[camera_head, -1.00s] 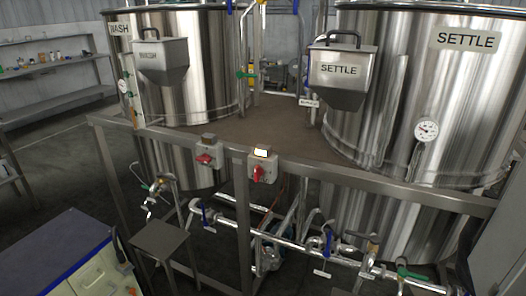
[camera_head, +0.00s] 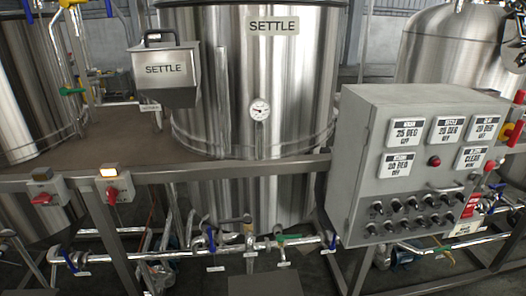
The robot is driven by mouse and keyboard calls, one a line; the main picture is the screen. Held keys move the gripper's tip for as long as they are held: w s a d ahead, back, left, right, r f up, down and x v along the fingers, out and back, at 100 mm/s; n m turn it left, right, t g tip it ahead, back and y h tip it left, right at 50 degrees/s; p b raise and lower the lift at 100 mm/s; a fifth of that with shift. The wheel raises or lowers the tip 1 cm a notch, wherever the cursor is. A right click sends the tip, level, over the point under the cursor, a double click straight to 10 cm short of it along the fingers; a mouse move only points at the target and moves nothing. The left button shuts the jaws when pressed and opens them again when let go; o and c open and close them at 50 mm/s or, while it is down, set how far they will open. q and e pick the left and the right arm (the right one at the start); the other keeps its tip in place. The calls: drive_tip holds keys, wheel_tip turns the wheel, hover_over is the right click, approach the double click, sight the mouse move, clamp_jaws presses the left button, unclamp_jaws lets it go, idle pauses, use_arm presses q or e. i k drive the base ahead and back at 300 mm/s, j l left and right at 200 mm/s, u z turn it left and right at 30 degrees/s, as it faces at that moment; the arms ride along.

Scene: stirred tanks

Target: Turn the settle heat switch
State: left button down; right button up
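The settle tank (camera_head: 290,90) is a tall shiny steel vessel with a SETTLE label and a round dial gauge (camera_head: 259,110). A grey control panel (camera_head: 352,200) stands on the right. It has several white displays, one of which (camera_head: 448,129) seems to be headed SETTLE and reads about 25 DEG OFF. Below are two rows of small black switches (camera_head: 411,204); their labels are too small to read, so I cannot tell which is the settle heat switch. Neither gripper is in view.
Two grey boxes with red switches, one unlit (camera_head: 46,194) and one with a lit lamp (camera_head: 114,187), sit on the front rail (camera_head: 230,170). Pipes with valve handles (camera_head: 285,242) run below. A grey hopper (camera_head: 165,75) labelled SETTLE hangs left of the tank.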

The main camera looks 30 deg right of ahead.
sight(388, 226)
drive_tip(key=z, duration=2.15)
